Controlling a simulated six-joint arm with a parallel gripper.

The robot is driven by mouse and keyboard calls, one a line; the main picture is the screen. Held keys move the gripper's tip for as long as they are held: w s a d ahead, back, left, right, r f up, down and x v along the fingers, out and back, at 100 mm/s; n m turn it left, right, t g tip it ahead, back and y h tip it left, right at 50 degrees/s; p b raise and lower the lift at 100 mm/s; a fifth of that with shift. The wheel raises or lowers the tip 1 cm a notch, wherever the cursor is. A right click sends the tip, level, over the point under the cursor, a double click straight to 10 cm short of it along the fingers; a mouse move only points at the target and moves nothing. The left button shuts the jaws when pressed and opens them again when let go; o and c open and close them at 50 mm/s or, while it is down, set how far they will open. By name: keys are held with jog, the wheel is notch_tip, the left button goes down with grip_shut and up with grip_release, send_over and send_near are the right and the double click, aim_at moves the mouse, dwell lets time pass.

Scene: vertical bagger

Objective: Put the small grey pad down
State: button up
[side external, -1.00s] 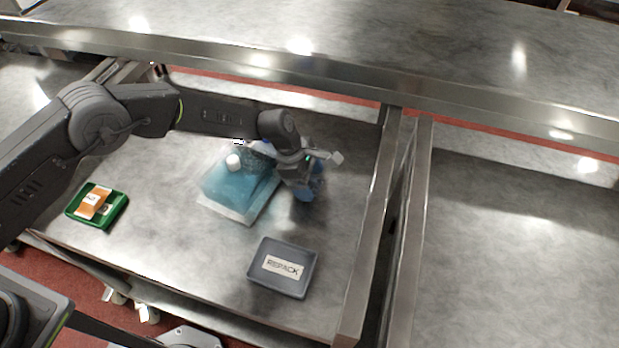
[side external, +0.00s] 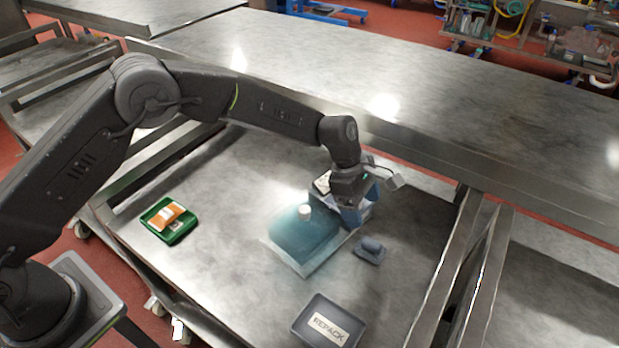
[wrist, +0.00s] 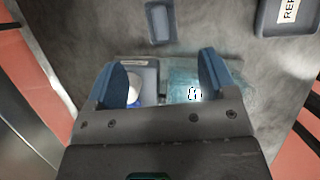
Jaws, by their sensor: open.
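The small grey pad (side external: 369,250), with a raised blue-grey grip on top, lies flat on the steel table. It also shows in the wrist view (wrist: 160,22), beyond the fingertips. My gripper (side external: 355,213) has blue fingers and is just behind and left of the pad, apart from it. In the wrist view my gripper (wrist: 163,72) is open, with its two fingers spread and the pad outside them. A grey-blue box-like thing with a white round part (wrist: 135,85) shows partly between the fingers; my gripper hides much of it.
A translucent teal sheet or bag (side external: 295,240) lies left of my gripper, with a white cylinder (side external: 305,211) at it. A grey REPACK tray (side external: 328,325) stands at the front. A green tray (side external: 172,220) with an orange packet is at the left. Bare table lies between.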

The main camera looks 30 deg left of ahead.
jog(key=s+a+r+m+t, duration=0.1)
jog(key=s+a+r+m, duration=0.2)
jog(key=a+r, duration=0.3)
jog(key=s+a+r+m+t+y, duration=0.1)
jog(key=s+a+r+m, duration=0.15)
jog(key=r, duration=0.45)
jog(key=s+a+r+m+t, duration=0.1)
jog(key=s+a+r+m, duration=0.3)
jog(key=r, duration=0.3)
jog(key=s+a+r+m+t+y, duration=0.1)
jog(key=s+a+m, duration=0.3)
jog(key=s, duration=0.6)
jog(key=s+a+r+m+t+y, duration=0.1)
jog(key=s+a+m, duration=0.3)
jog(key=s+a, duration=0.5)
jog(key=shift+s+a+r+t+y, duration=0.15)
jog(key=shift+s+r+t+y, duration=0.15)
jog(key=shift+s+y, duration=0.65)
jog(key=shift+m, duration=0.25)
